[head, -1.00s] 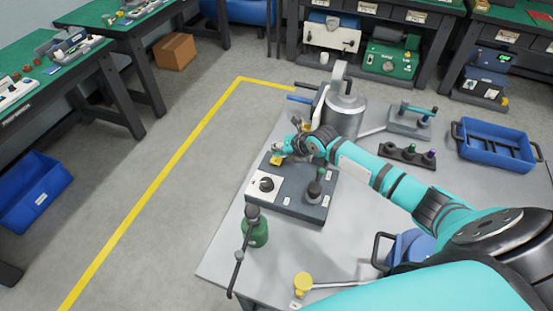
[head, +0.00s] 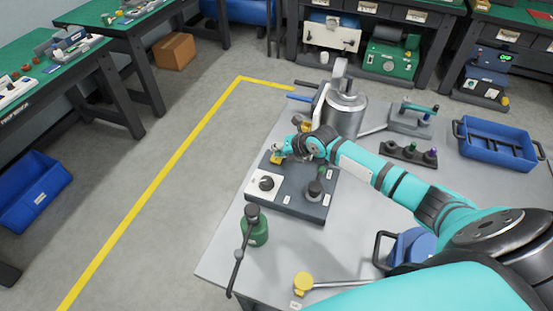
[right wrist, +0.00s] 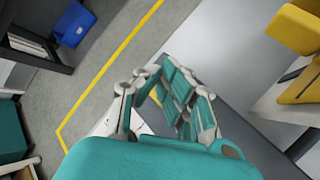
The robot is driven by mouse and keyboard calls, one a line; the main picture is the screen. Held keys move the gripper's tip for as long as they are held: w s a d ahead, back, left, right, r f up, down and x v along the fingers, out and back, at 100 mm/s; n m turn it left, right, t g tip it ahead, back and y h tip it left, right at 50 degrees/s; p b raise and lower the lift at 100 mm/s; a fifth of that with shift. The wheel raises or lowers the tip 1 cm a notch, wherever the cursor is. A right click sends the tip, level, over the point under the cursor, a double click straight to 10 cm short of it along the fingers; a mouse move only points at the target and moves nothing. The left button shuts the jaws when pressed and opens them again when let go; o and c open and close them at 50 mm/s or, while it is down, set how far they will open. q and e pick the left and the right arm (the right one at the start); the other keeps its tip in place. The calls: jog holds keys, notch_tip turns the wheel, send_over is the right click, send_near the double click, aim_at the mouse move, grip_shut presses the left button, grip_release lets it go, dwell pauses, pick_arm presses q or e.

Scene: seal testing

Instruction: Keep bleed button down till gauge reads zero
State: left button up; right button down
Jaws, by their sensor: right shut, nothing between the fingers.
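A dark grey control box (head: 292,205) stands on the grey bench, with a black knob on a white plate (head: 262,185) and a black fitting (head: 314,190) on top. My right gripper (head: 277,152) is shut and empty at the box's far left corner. Its fingertips are at a small yellow part (head: 276,160), perhaps the bleed button; contact and pressing cannot be made out. In the right wrist view the shut fingers (right wrist: 172,90) hide most of what lies under them. No gauge reading is legible. My left gripper is not in view.
A steel cylinder (head: 345,112) stands behind my right forearm. A green bottle-like part (head: 256,233) with a long lever stands at the near left bench edge. A blue tray (head: 495,150) and a dark rack (head: 407,154) are to the right.

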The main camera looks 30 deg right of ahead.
jog(key=shift+s+f+b, duration=0.1)
jog(key=shift+f+b, duration=0.45)
jog(key=shift+f, duration=0.05)
dwell(2.1)
jog(key=shift+r, duration=0.15)
dwell(2.1)
jog(key=shift+r+p, duration=0.6)
jog(key=shift+r, duration=0.25)
jog(key=shift+r, duration=0.2)
notch_tip(320, 180, up, 5)
jog(key=p, duration=0.3)
jog(key=shift+f+p, duration=0.1)
jog(key=shift+p, duration=0.25)
jog(key=shift+f, duration=0.1)
